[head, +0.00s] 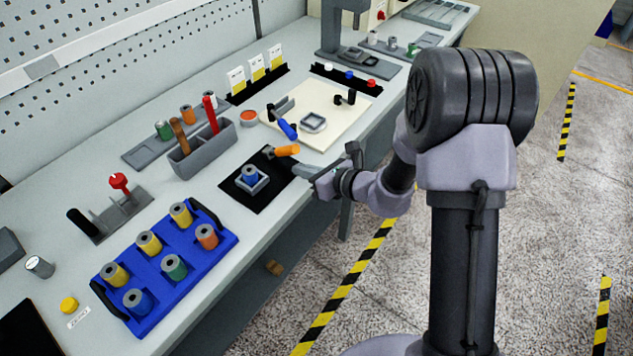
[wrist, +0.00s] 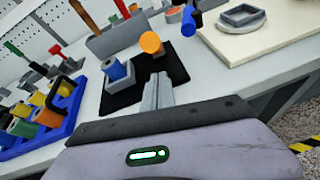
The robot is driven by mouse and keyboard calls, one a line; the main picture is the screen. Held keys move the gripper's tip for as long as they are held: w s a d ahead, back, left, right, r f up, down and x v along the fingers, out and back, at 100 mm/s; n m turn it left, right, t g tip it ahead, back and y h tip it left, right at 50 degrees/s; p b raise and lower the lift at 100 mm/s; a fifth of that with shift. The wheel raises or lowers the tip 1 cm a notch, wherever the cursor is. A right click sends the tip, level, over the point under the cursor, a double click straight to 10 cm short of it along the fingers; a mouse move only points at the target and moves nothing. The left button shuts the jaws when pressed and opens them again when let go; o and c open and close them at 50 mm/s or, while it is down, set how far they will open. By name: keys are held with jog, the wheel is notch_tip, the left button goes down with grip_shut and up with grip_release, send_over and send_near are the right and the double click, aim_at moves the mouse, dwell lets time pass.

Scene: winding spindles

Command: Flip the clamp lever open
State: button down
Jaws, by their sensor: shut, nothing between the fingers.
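A lever with an orange grip (head: 287,150) stands at the back right of a black mat (head: 243,207); in the wrist view its round orange end (wrist: 151,42) faces me. A blue spool (head: 249,174) sits in a grey square holder on that mat, and also shows in the wrist view (wrist: 117,69). A second lever with a blue grip (head: 288,130) stands on a cream board beyond. I cannot tell for certain which is the clamp lever. My gripper (head: 298,169) is shut and empty, just in front of the orange grip; its fingertips (wrist: 160,77) appear below that grip, seemingly apart from it.
A cream board (head: 345,137) with a grey square holder lies right of the mat. A grey tool bin (head: 203,158) stands behind left. A blue tray (head: 170,284) of several spools is at front left. The bench's front edge runs beneath my arm.

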jog(key=shift+w+a+r, duration=0.2)
jog(key=shift+w+r, duration=0.05)
jog(key=shift+r, duration=0.25)
jog(key=shift+w+a+r, duration=0.15)
jog(key=shift+w+r, duration=0.1)
jog(key=shift+r, duration=0.25)
jog(key=shift+r, duration=0.15)
